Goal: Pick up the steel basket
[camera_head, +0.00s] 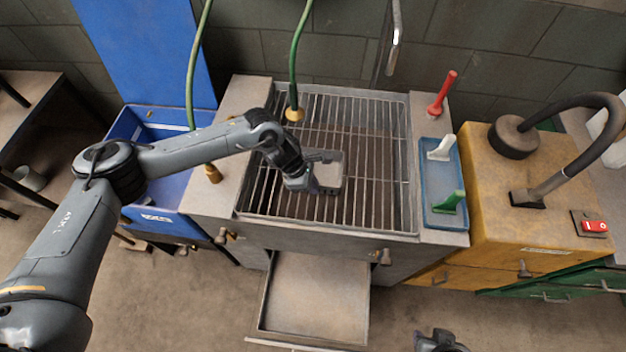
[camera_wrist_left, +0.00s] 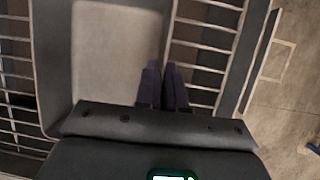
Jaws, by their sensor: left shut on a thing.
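The steel basket (camera_head: 329,174) is a small, light grey, open rectangular container over the wire rack in the head view. In the left wrist view the basket (camera_wrist_left: 115,50) fills the upper left, with its pale floor facing me. My left gripper (camera_head: 314,188) is at the basket's near left part in the head view. In the left wrist view its two dark fingers (camera_wrist_left: 163,85) are close together, shut on the basket's side wall. Whether the basket touches the rack is unclear. My right gripper (camera_head: 440,342) shows only partly at the bottom edge, away from the basket.
The wire rack (camera_head: 385,150) lies in a grey metal sink bench. A blue tray (camera_head: 432,165) with a white and a green tool stands right of it, near a red-handled tool (camera_head: 442,94). Green hoses hang behind. An open drawer (camera_head: 315,295) sticks out in front.

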